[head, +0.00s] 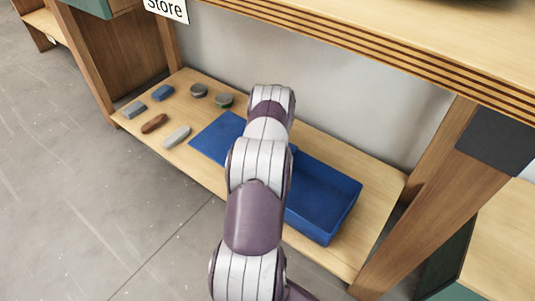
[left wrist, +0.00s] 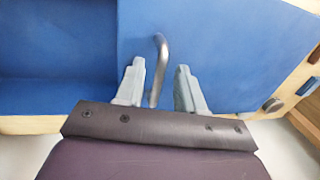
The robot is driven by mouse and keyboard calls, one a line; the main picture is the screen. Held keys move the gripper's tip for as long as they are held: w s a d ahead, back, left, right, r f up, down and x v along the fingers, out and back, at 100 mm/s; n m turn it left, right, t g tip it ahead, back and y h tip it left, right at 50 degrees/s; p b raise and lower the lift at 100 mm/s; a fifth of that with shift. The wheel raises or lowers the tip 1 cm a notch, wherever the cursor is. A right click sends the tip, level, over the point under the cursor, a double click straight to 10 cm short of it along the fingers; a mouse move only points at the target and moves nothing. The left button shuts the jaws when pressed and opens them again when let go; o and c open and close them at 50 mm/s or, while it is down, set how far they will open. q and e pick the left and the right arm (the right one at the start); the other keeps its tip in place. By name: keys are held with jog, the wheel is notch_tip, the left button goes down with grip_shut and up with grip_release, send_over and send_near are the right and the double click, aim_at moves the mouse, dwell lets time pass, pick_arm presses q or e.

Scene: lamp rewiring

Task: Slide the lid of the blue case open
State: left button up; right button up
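The blue case (head: 325,197) rests on the low wooden shelf. Its right part is open and shows an empty-looking interior, also visible at the left of the left wrist view (left wrist: 55,92). The flat blue lid (head: 215,140) extends to the left of the open part; it fills the right of the left wrist view (left wrist: 225,45). A grey metal handle (left wrist: 160,48) stands on the lid. My left gripper (left wrist: 158,84) is open, with one finger on each side of the handle and visible gaps. In the head view my arm hides the gripper, the handle and the case's middle. My right gripper is out of view.
Left of the lid lie a grey block (head: 134,109), a blue block (head: 162,92), a brown piece (head: 154,124), a pale grey piece (head: 177,137) and two round pieces (head: 199,90) (head: 224,100). A wooden top (head: 430,50) overhangs the shelf. A wooden leg (head: 425,205) stands at right.

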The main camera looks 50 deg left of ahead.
pick_arm(q)
notch_tip(320, 180, up, 12)
jog(key=d+p, duration=0.2)
jog(key=p, duration=0.4)
jog(key=shift+w+d+r, duration=0.15)
jog(key=shift+w+d, duration=0.1)
